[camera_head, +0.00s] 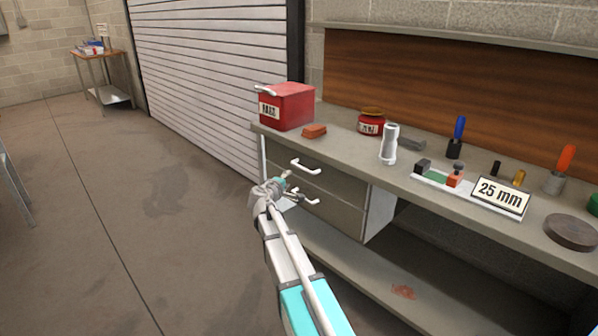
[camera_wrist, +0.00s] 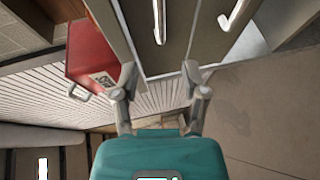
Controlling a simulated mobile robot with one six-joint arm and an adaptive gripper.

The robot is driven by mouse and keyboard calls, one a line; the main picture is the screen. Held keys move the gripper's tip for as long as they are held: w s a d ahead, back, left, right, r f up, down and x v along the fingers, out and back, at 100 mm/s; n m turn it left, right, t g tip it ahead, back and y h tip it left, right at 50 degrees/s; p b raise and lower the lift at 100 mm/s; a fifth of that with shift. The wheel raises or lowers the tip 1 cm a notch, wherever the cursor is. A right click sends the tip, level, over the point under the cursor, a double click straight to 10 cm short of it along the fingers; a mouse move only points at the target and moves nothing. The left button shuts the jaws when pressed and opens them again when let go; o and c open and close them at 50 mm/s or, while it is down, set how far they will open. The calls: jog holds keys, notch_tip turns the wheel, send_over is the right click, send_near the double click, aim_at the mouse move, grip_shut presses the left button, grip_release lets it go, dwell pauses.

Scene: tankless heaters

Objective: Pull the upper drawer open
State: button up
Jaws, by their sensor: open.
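The upper drawer (camera_head: 335,181) sits in the grey workbench, under its left end, and appears shut. Its white bar handle (camera_head: 305,165) also shows in the wrist view (camera_wrist: 159,20), at the top middle. The lower drawer's handle (camera_head: 311,196) is below it, and shows right of it in the wrist view (camera_wrist: 232,14). My gripper (camera_wrist: 160,75) is open and empty in front of the drawers. In the wrist view its fingertips are apart from the upper handle, which lines up with the gap between them. In the head view my gripper partly covers the lower drawer.
A bottle (camera_head: 389,144) and several tools stand farther right. A lower shelf (camera_head: 365,277) runs beneath. The floor (camera_head: 150,210) left of the bench is clear.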

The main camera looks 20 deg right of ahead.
aim_at(301, 169)
jog(key=shift+d, duration=0.1)
jog(key=b+x, duration=0.2)
jog(key=x, duration=1.1)
jog(key=shift+w+d+f, duration=0.2)
jog(key=shift+w, duration=0.05)
grip_shut()
